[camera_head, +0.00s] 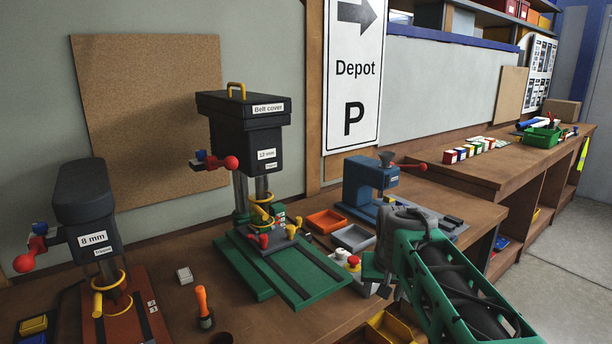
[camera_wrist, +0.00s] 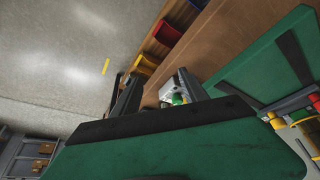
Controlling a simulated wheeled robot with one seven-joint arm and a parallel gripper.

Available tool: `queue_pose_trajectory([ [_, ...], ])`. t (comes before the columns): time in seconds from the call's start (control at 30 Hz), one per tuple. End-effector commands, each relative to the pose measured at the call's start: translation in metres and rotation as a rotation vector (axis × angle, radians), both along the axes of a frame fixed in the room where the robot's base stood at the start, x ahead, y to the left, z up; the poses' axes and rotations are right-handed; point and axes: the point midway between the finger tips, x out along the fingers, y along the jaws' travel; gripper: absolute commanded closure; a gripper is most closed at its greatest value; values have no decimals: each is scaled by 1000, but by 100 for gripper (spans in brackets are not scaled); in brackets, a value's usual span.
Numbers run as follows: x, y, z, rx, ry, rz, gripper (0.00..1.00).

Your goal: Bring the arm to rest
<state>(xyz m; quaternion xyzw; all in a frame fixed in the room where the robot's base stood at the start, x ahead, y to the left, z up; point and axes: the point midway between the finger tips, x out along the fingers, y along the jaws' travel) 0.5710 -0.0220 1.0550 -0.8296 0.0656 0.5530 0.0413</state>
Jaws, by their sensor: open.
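My arm (camera_head: 455,285) reaches in from the lower right in the head view, with its green and grey links bent over the front edge of the bench. My gripper (camera_wrist: 160,92) shows in the wrist view with its two dark fingers apart and nothing held between them. Beyond the fingers is a small pale control box (camera_wrist: 168,92) with a green button. I cannot tell the gap between fingers and box.
A green-based drill press (camera_head: 300,275) stands left of my arm, a blue press (camera_head: 365,190) behind it. An 8 mm drill (camera_head: 85,215) is at far left. Orange (camera_head: 326,221) and grey trays lie between. Open floor (camera_head: 570,250) is at the right.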

Motion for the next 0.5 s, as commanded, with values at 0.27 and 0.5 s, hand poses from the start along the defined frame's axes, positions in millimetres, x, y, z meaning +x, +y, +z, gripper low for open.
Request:
queue_pose_trajectory([
  [0.27,-26,3,-42,-6,83,52,49],
  [0.5,-80,10,-87,1,195,95,49],
])
